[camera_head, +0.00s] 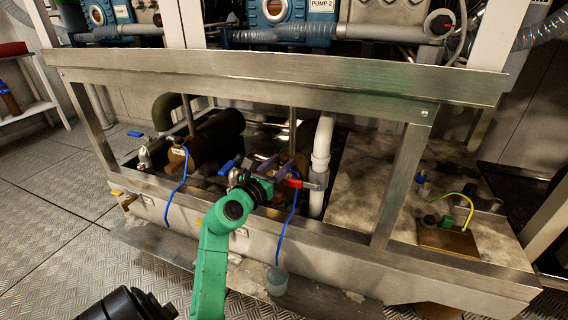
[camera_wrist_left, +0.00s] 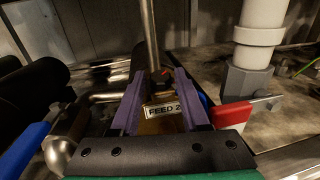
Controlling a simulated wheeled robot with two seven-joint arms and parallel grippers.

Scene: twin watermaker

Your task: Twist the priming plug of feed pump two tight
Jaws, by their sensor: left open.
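My left gripper (camera_head: 279,165) reaches over the metal frame's front rail into the pump well. Its two purple fingers also show in the left wrist view (camera_wrist_left: 158,77), spread apart. Between them is a brass body with a FEED 2 label (camera_wrist_left: 163,110), feed pump two. A small dark piece with a reddish spot (camera_wrist_left: 162,76) sits above the label, between the fingertips. It looks like the priming plug, but it is small and dim; I cannot tell whether the fingers touch it. In the head view my gripper mostly hides the plug. My right gripper is not in view.
A red-handled valve (camera_wrist_left: 232,115) is close on the right of the fingers, beside a white pipe (camera_head: 321,150). A blue lever (camera_wrist_left: 22,148) is on the left. A steel rail (camera_head: 260,82) spans above the well.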

